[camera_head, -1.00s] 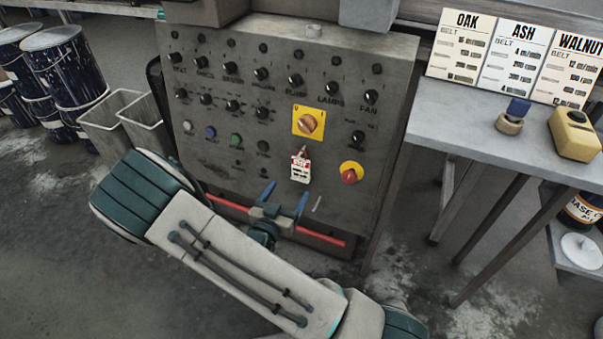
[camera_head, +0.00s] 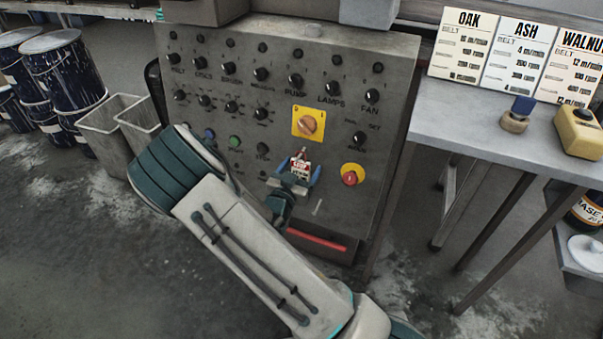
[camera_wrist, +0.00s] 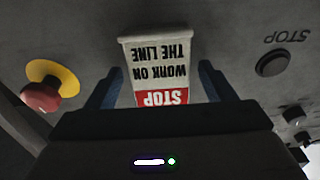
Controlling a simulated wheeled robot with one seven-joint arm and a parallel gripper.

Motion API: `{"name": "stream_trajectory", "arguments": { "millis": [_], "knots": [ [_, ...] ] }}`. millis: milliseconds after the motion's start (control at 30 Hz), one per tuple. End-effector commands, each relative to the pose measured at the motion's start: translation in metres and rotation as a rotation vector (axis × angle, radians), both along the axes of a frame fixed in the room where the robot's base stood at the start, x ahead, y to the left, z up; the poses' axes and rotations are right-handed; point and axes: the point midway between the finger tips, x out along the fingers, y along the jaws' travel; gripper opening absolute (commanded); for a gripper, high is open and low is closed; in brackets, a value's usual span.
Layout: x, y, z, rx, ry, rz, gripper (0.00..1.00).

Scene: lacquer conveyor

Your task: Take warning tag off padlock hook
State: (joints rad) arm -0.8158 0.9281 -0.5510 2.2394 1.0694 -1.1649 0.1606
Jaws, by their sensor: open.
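The warning tag (camera_head: 300,167) is a small white card with a red STOP band, hanging on the control panel (camera_head: 335,215) below the yellow plate with the orange rotary switch (camera_head: 308,124). In the wrist view the tag (camera_wrist: 158,60) appears upside down, reading "WORK ON THE LINE". My gripper (camera_head: 296,178) is open, with its blue fingers on either side of the tag. The wrist view shows the fingers (camera_wrist: 160,88) left and right of it, with a gap on each side. The padlock hook is not clear in either view.
A red mushroom button on a yellow disc (camera_head: 351,175) sits just right of the tag. Knobs and buttons cover the panel. A grey table (camera_head: 470,115) with OAK, ASH and WALNUT cards stands at right. Bins (camera_head: 105,130) and dark drums (camera_head: 65,75) stand at left.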

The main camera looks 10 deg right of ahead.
Motion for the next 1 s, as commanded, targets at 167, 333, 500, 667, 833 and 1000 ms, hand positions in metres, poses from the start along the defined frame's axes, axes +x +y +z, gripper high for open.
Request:
{"name": "stream_trajectory", "arguments": {
  "millis": [167, 333, 500, 667, 833, 1000],
  "knots": [
    [0.0, 0.0, 0.0, 0.0, 0.0, 0.0, 0.46],
    [0.0, 0.0, 0.0, 0.0, 0.0, 0.0, 0.28],
    [0.0, 0.0, 0.0, 0.0, 0.0, 0.0, 0.28],
    [0.0, 0.0, 0.007, 0.001, -0.001, 0.0, 0.28],
    [-0.008, 0.007, 0.016, 0.0, 0.004, 0.002, 0.28],
    [-0.035, 0.027, 0.017, 0.002, 0.004, 0.004, 0.28]
  ]
}}
